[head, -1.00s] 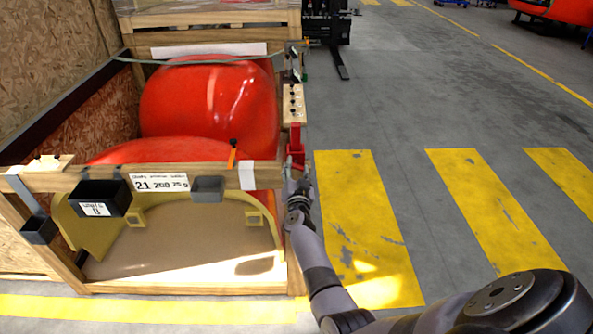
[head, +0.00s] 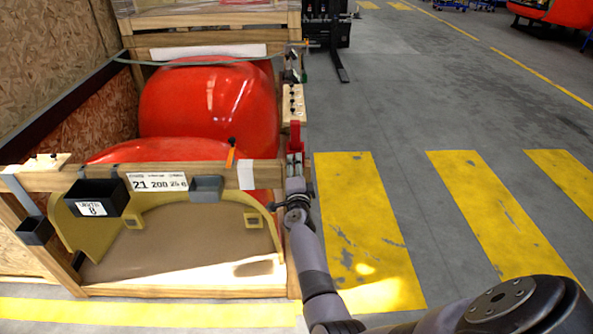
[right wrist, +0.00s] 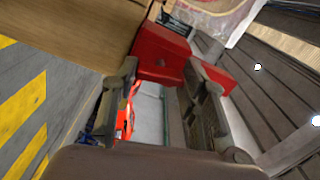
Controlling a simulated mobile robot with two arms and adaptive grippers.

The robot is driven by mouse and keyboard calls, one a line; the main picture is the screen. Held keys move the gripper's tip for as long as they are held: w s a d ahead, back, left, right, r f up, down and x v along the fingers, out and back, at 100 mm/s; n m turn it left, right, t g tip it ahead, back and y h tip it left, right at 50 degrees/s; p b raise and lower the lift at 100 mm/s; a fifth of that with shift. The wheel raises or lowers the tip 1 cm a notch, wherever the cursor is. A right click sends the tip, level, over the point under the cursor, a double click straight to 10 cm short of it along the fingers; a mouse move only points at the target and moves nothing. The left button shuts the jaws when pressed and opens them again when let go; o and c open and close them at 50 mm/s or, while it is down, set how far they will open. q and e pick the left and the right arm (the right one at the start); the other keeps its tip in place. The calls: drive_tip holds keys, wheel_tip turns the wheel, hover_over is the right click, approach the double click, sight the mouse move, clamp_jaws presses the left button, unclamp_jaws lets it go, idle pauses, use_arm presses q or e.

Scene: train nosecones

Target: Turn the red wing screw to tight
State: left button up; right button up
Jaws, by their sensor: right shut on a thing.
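The red wing screw (head: 295,138) is at the right front corner of the wooden crate, just below the light wooden block. My right gripper (head: 294,160) reaches up to it from below, along the crate's right side. In the right wrist view the red screw (right wrist: 160,52) lies between and just past the tips of my right gripper (right wrist: 162,72), which is shut on it. The fingers stand apart by about its width. The screw's thread is hidden. My left gripper is not in view.
The wooden crate (head: 190,289) holds large red nosecones (head: 210,100). Black bins (head: 97,197) and a grey tray (head: 206,188) hang on its front rail. A wooden block with several dark knobs (head: 293,103) is above the screw. Floor with yellow stripes (head: 365,220) is clear to the right.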

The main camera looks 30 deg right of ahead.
drive_tip(key=shift+m+b, duration=0.3)
drive_tip(key=shift+m, duration=0.9)
drive_tip(key=o, duration=1.2)
drive_tip(key=shift+c, duration=0.2)
